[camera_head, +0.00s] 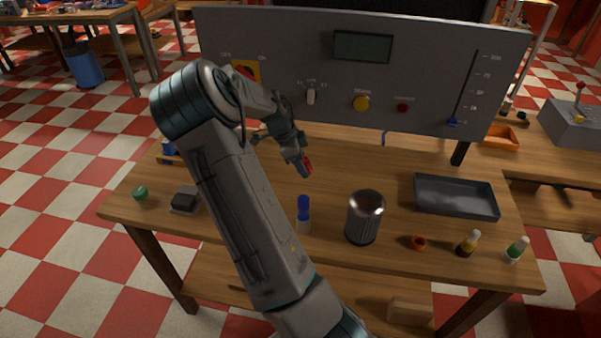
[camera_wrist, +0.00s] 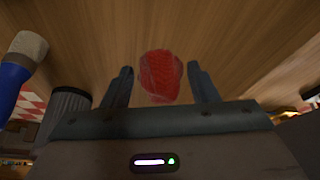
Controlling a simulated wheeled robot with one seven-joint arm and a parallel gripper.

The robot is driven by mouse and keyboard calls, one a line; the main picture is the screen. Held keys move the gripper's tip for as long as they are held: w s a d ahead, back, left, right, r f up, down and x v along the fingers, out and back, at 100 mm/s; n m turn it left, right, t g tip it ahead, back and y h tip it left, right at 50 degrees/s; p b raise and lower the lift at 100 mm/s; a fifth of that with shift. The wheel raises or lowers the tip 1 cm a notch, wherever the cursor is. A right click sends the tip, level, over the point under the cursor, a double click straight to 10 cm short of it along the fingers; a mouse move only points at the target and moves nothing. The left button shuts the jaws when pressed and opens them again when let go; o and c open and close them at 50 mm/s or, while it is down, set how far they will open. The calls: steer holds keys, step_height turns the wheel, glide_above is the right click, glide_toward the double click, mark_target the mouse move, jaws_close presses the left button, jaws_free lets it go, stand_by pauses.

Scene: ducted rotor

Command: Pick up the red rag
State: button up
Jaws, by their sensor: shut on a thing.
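The red rag (camera_wrist: 160,76) is a small crumpled red bundle between the two fingers of my gripper (camera_wrist: 162,86) in the wrist view. In the head view a bit of the red rag (camera_head: 308,162) shows at the tip of my gripper (camera_head: 303,168), over the middle of the wooden table (camera_head: 340,168). My gripper is shut on the rag. The fingers hide part of the rag in the head view. I cannot tell whether the rag still touches the table.
A control panel (camera_head: 425,60) stands behind. A blue-capped bottle (camera_head: 304,214), a metal can (camera_head: 365,218), an orange ring (camera_head: 418,242) and two small bottles line the front. A dark tray (camera_head: 455,196) lies right. The table between can and panel is clear.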

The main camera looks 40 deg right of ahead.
steer(key=s+d+r+b, duration=0.1)
steer(key=s+d+r, duration=0.3)
steer(key=s, duration=0.6)
step_height(320, 180, up, 2)
steer(key=shift+s+d+r+b, duration=0.15)
steer(key=shift+s+r+b, duration=0.05)
steer(key=shift+s+b, duration=0.15)
steer(key=shift+w, duration=0.1)
